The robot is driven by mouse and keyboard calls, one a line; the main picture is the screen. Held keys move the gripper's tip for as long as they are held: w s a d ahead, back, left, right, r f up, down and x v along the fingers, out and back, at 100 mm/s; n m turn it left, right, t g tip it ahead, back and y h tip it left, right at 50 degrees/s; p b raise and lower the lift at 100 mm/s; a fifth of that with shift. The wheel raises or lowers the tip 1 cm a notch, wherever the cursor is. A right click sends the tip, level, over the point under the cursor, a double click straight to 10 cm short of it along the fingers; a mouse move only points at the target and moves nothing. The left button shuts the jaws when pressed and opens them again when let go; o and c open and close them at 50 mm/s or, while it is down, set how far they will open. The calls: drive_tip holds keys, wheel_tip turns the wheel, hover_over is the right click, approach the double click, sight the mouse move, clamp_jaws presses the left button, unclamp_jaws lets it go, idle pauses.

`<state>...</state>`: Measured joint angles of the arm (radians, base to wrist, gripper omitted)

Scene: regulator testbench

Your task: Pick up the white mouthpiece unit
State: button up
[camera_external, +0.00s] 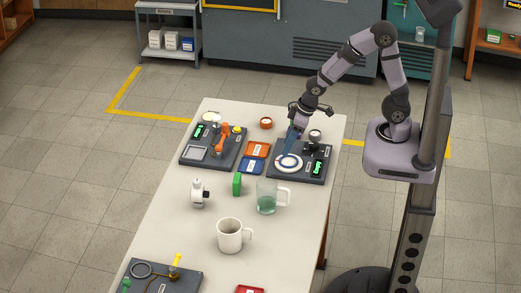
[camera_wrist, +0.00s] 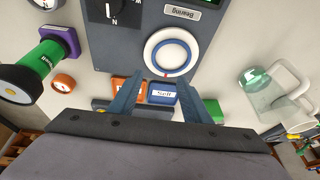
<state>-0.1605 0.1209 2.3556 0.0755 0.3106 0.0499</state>
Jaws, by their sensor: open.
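The white mouthpiece unit (camera_external: 198,193) stands on the white table, left of the green block, with a dark part on its right side. My gripper is open and empty. Its blue fingers point down over the right-hand dark panel, close to the white and blue ring (camera_external: 288,163). In the wrist view the two fingertips (camera_wrist: 161,86) are apart, below the ring (camera_wrist: 170,52), with orange and blue boxes between them.
The green block (camera_external: 237,184), glass mug (camera_external: 266,198) and white mug (camera_external: 229,236) stand near the unit. Orange (camera_external: 258,150) and blue (camera_external: 251,166) boxes lie between the left panel (camera_external: 190,160) and right panel (camera_external: 315,172). Bare table (camera_external: 175,225) lies in front of the unit.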

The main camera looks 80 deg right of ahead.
drive_tip(key=w+a+r+n+t+y+p, duration=0.25)
drive_tip(key=w+a+t, duration=0.25)
drive_tip(key=w+a, duration=0.8)
drive_tip(key=n+t+y+p, duration=0.1)
drive_tip(key=t+p, duration=0.1)
drive_tip(key=t, duration=0.2)
approach(198, 181)
drive_tip(key=w, duration=0.1)
drive_tip(key=shift+p+x, duration=0.7)
drive_tip(key=shift+x, duration=0.55)
drive_tip(key=shift+w+f, duration=0.1)
drive_tip(key=shift+f, duration=0.05)
drive_tip(key=shift+p+x, duration=1.55)
drive_tip(key=shift+x, duration=0.95)
drive_tip(key=shift+f, duration=0.15)
drive_tip(key=shift+a, duration=0.1)
clamp_jaws()
